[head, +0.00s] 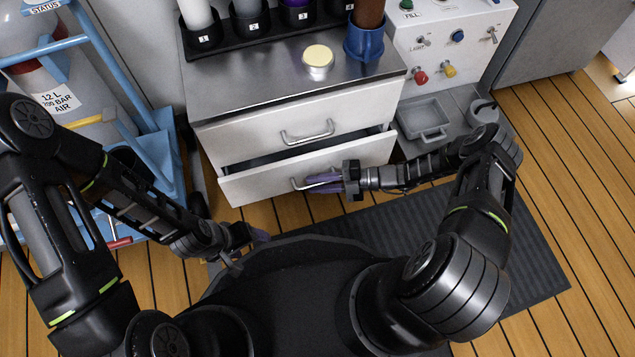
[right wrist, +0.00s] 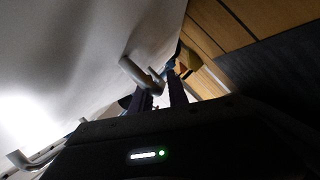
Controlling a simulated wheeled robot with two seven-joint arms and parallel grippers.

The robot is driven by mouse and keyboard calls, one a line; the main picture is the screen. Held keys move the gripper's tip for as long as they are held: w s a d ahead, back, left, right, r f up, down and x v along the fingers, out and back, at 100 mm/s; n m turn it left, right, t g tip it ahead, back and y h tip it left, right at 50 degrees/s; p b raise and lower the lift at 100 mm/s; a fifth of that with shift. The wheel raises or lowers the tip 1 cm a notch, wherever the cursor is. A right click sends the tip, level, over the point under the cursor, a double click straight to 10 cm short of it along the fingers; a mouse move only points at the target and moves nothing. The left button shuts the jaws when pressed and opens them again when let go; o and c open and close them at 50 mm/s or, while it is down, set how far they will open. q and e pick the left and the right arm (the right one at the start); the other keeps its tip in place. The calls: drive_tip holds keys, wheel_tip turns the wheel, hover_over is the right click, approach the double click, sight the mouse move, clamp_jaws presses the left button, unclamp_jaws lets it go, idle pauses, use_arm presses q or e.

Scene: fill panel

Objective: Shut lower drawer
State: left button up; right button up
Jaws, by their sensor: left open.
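The lower drawer (head: 258,186) is white and stands partly pulled out, with a dark gap showing above its front. Its metal bar handle (head: 297,184) is at the right gripper's fingers; it also shows in the right wrist view (right wrist: 138,74). My right gripper (head: 322,183) has its purple fingers at this handle, and in the right wrist view they (right wrist: 160,95) stand a little apart with the handle at their tips. Whether they grip it is unclear. My left gripper (head: 252,243) is open, low in front of my body and away from the drawer.
The upper drawer (head: 290,125) is closed. The steel top (head: 270,75) holds a cream-lidded jar (head: 318,62), a blue mug (head: 364,42) and a rack of cylinders. A blue cart (head: 165,160) stands left, a control panel (head: 450,40) right. A dark mat (head: 420,235) covers the floor.

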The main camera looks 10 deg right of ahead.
clamp_jaws()
idle(1.1)
